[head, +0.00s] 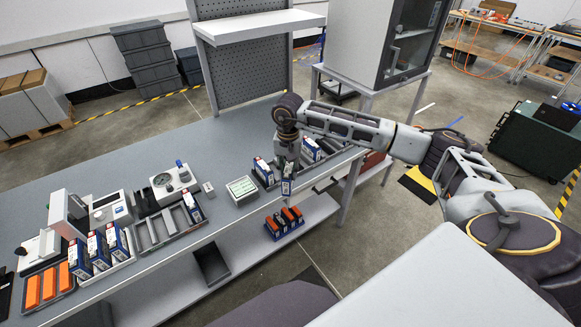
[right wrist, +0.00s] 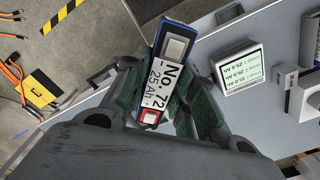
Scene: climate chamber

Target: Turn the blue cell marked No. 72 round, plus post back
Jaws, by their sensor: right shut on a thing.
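My right gripper (head: 287,168) is shut on a blue cell (head: 287,186), held upright near the front edge of the bench. In the right wrist view the cell's top (right wrist: 166,80) reads "No. 72, 25 Ah". It has a metal post at each end; the post at the lower picture end has red beside it, the other has a dark surround. The green-padded fingers of the right gripper (right wrist: 163,92) lie on both sides of the cell. Whether the cell touches anything below is not clear. My left gripper is not in view.
Other blue cells stand close on the left (head: 263,172) and right (head: 310,150). A display box (head: 242,189) sits left of the gripper. A grey slotted tray (head: 160,232) is farther left. The bench behind is clear.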

